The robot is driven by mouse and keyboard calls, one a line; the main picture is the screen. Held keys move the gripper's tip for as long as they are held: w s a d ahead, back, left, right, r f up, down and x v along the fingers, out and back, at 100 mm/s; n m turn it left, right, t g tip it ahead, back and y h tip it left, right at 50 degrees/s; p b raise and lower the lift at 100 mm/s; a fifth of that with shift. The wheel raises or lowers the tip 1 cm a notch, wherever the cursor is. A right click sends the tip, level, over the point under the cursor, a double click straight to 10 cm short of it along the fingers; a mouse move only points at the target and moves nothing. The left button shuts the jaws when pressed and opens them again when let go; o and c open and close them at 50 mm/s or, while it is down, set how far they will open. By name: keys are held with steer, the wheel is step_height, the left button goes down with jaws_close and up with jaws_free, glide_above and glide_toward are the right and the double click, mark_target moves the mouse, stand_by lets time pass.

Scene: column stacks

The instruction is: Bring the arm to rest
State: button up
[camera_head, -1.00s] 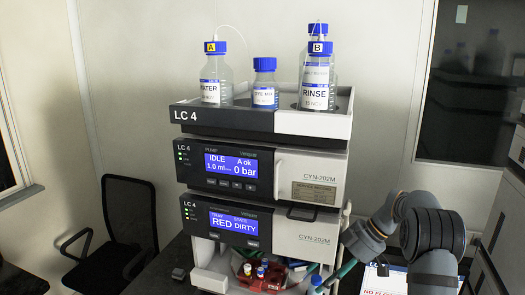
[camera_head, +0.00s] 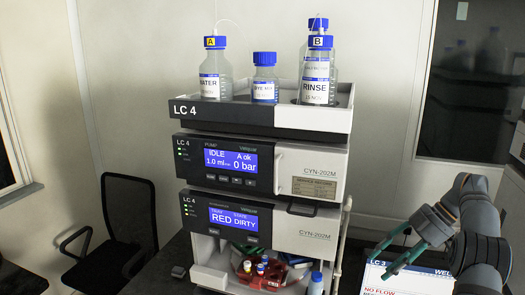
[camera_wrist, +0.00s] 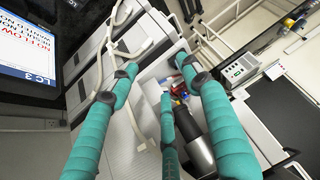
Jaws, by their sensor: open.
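My gripper (camera_head: 382,260) is at the right of the head view, to the right of the instrument stack and in front of a screen. Its teal fingers are spread apart, with nothing between them. In the wrist view my gripper (camera_wrist: 160,72) shows several long teal fingers, open and empty. My dark grey arm bends at the right edge of the head view. The lower part of the arm is cut off by the frame.
The LC 4 column stack (camera_head: 262,180) stands left of my gripper, with blue-capped bottles (camera_head: 317,92) on top. A blue-capped vial (camera_head: 315,286) and a red tray (camera_head: 258,280) show in its open bottom bay. A screen (camera_head: 400,279) sits below my gripper. A black chair (camera_head: 130,210) is at left.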

steer(key=s+a+f+m+t+h+b, duration=0.3)
steer(key=s+f+m+b, duration=0.3)
steer(key=f+b, duration=0.2)
steer(key=s+a+f+m+t+h+b, duration=0.2)
steer(key=s+a+f+m+b, duration=0.4)
steer(key=f+b, duration=0.3)
steer(key=shift+s+f+m+t+h, duration=0.2)
steer(key=shift+s+m+t+h, duration=0.25)
steer(key=shift+s+m, duration=0.25)
stand_by(0.5)
steer(key=shift+a, duration=0.1)
stand_by(0.3)
